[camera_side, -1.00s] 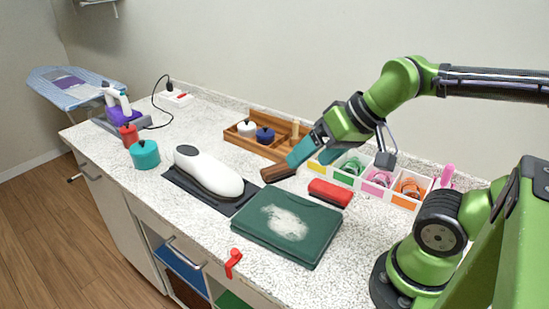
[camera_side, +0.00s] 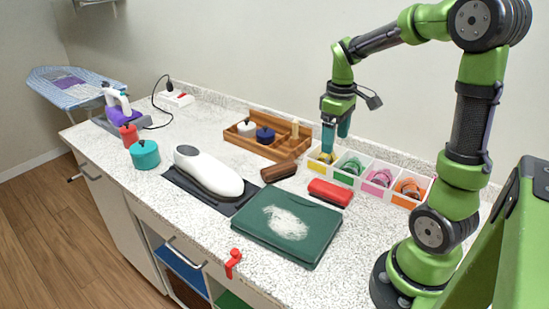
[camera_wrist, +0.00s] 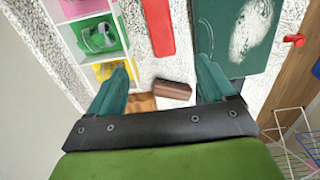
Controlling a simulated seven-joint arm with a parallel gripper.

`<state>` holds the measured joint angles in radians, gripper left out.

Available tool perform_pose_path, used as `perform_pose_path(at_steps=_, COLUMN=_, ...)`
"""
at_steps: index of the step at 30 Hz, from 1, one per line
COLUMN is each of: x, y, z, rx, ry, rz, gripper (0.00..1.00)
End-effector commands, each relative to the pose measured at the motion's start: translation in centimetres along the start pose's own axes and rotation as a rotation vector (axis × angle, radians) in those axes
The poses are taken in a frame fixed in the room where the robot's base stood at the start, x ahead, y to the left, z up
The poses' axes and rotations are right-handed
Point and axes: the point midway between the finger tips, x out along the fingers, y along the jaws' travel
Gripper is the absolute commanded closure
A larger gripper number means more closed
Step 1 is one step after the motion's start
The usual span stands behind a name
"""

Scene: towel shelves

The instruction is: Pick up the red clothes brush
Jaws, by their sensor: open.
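The red clothes brush (camera_side: 330,192) lies on the speckled counter between the green folded cloth and the row of white bins. In the wrist view the red brush (camera_wrist: 157,28) shows at the top middle, beyond my fingertips and partly cut off by the frame. My gripper (camera_side: 336,143) points down above the yellow end of the bins, behind and above the red brush and apart from it. In the wrist view my gripper (camera_wrist: 162,66) has its two teal fingers wide apart with nothing held between them.
A brown brush (camera_side: 280,171) lies left of the red brush. The green cloth (camera_side: 262,239) lies in front. White bins (camera_side: 400,200) with coloured fronts stand behind. A wooden tray (camera_side: 236,142), a white iron-like device (camera_side: 208,172) and a teal pot (camera_side: 145,155) are further left.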

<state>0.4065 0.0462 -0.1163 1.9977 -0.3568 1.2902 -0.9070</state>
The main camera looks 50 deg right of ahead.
Motion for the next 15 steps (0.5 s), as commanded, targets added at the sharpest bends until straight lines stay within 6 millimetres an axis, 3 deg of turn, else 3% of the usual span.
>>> perform_pose_path(at_steps=5, x=2.2, y=-0.2, z=0.1, rx=-0.025, ry=-0.008, rz=-0.007, gripper=0.17)
perform_pose_path(at_steps=15, x=9.4, y=-0.3, z=0.2, rx=-0.024, ry=-0.007, rz=-0.006, gripper=0.17)
